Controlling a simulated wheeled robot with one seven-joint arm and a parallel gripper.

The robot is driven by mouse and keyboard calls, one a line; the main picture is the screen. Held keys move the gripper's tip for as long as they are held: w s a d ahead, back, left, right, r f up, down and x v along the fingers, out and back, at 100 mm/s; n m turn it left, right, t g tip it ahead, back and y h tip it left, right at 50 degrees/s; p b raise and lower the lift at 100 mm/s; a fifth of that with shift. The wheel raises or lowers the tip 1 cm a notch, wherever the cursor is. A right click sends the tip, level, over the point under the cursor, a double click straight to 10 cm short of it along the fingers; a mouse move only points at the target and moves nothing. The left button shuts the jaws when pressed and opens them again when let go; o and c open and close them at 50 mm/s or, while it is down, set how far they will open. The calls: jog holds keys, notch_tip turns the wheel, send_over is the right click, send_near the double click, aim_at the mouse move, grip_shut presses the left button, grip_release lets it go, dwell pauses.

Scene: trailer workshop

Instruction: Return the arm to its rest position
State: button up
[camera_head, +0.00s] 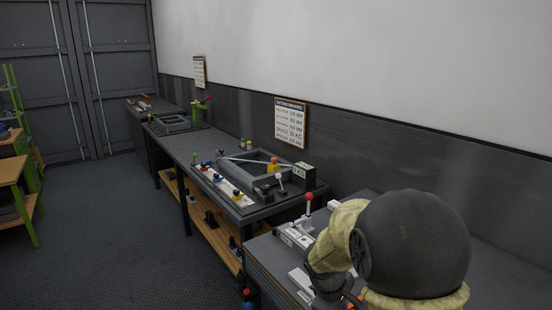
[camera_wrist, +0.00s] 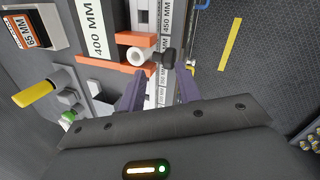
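My arm (camera_head: 415,240), a dark rounded link with beige covers, fills the lower right of the head view above the near bench. In the wrist view my gripper (camera_wrist: 159,88) shows two purple-grey fingers standing apart, with nothing visibly held between them. Below the fingers are an orange bracket with a white ring (camera_wrist: 137,56), a black knob (camera_wrist: 168,55) and a white scale strip with length labels. The fingertips look close to these parts, but I cannot tell whether they touch. The fingertips are not clear in the head view.
A red-knobbed lever (camera_head: 309,197) stands on the near bench (camera_head: 262,258) beside my arm. A long workbench (camera_head: 180,140) with a grey frame (camera_head: 262,168) and small parts runs along the wall. A green-legged table (camera_head: 10,170) stands at left. The floor (camera_head: 120,230) between is clear.

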jog(key=s+r+m+t+y, duration=0.1)
jog(key=s+m+y, duration=0.2)
jog(key=s+m, duration=0.7)
jog(key=s, duration=0.3)
jog(key=shift+d+r+p, duration=0.2)
jog(key=shift+r+p, duration=0.05)
jog(key=shift+p, duration=0.1)
